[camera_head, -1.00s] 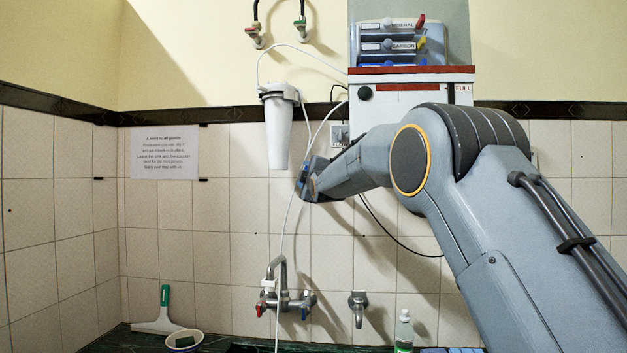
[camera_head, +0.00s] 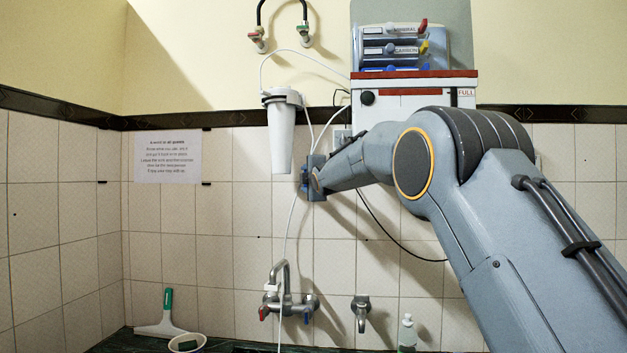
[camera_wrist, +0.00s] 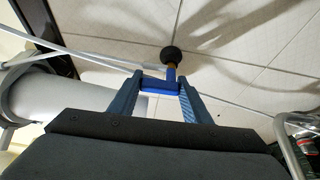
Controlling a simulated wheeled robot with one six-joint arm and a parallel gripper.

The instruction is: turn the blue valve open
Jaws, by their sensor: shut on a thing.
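The blue valve (camera_wrist: 160,86) shows in the wrist view as a blue handle on a short brass-coloured stem with a round black part behind it. In the head view my gripper (camera_head: 306,178) is by the wall, just right of the white filter's lower end. The valve is mostly hidden there by my gripper and wrist.
A white filter cylinder (camera_head: 281,135) hangs close at the left. The purifier box (camera_head: 420,92) with coloured levers is above right. A mixer tap (camera_head: 290,300) and a single tap (camera_head: 361,312) are below. A white tube hangs past my gripper. Tiles at far left are clear.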

